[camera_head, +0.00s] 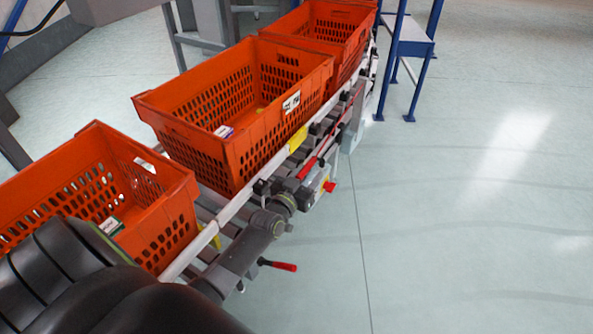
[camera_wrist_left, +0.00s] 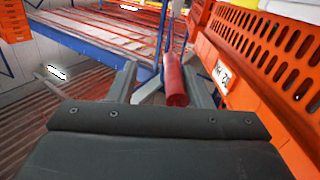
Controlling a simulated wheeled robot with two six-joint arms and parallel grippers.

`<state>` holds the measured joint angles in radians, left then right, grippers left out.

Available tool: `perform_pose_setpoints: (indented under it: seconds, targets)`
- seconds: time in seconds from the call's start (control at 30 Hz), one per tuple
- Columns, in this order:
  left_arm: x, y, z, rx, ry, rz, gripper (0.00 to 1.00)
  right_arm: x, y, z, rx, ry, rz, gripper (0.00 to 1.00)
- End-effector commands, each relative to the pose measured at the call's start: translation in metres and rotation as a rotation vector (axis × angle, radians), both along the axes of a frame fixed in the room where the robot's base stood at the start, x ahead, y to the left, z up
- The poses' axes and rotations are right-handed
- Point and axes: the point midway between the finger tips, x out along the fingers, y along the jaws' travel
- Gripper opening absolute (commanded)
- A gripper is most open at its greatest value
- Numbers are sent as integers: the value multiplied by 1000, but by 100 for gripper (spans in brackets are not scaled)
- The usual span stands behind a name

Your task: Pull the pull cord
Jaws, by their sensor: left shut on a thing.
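The pull cord shows as a red cylinder (camera_wrist_left: 175,84) between the fingers of my left gripper (camera_wrist_left: 168,88) in the left wrist view. The gripper is shut on it. In the head view my left gripper (camera_head: 292,188) is beside the conveyor's near side rail. A red length (camera_head: 308,166) runs along the rail just beyond it, probably part of the cord. The exact contact is too small to see there. My right gripper is not in view.
Orange totes (camera_head: 235,152) stand in a row on the conveyor, with small items inside some. A red-tipped lever (camera_head: 280,265) sticks out below my arm. A red and yellow part (camera_head: 328,186) is beside the gripper. A blue-legged stand (camera_head: 411,48) is farther back. The floor at right is clear.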

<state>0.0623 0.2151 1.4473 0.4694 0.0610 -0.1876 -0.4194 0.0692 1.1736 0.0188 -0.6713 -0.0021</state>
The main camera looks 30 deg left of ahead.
Motion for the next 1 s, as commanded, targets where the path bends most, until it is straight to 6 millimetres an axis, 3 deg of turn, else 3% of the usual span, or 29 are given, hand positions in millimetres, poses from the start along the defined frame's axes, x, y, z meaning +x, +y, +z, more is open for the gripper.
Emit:
perform_pose_setpoints:
  seconds: [0.17,0.37,0.6,1.0]
  targets:
    - [-24,-2,-1,-4,4,1,40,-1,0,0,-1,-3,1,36]
    - [-66,-2,-3,-3,2,1,40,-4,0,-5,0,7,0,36]
    - [-115,-3,-3,-2,1,1,40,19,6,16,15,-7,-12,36]
    - [-162,-4,-2,0,-1,0,40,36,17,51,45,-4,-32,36]
